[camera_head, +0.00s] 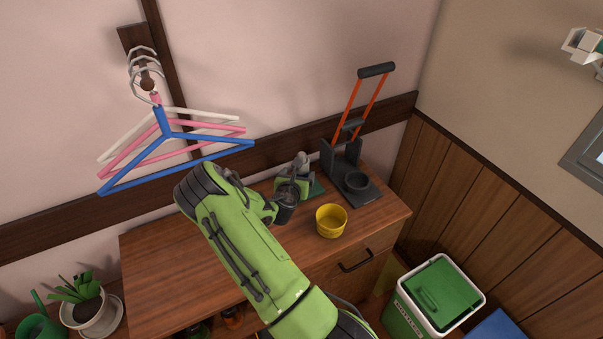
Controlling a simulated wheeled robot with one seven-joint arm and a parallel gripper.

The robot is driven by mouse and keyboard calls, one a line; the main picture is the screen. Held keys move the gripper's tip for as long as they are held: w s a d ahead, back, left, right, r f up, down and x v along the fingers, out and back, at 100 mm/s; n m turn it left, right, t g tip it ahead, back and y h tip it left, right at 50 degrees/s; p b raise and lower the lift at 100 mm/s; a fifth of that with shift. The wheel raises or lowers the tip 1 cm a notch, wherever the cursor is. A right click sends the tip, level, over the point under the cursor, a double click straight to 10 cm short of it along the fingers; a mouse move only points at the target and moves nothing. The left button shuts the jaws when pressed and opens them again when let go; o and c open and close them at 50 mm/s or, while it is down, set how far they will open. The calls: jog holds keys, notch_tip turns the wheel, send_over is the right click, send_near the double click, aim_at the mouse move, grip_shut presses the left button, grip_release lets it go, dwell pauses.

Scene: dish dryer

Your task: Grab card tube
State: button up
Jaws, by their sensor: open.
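I cannot make out a card tube for certain in the head view. My green arm reaches up from the bottom and bends over the wooden cabinet top. My gripper (302,169) is at the back middle of the cabinet, close to the wall, and is open. Its fingers are small and partly hidden by my own wrist, so I cannot tell what lies between or behind them. A dark green flat thing (317,188) shows just right of the gripper.
A yellow cup (331,221) stands right of my wrist. A dark hand-truck-like stand (349,150) with orange rails is at the back right. Hangers (165,134) hang on the wall at left. The cabinet top (165,255) is clear at left. A green cooler (437,295) stands lower right.

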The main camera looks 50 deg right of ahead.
aim_at(300, 174)
jog(key=x, duration=0.4)
jog(key=shift+d, duration=0.35)
jog(key=shift+s+a, duration=0.1)
jog(key=c, duration=1)
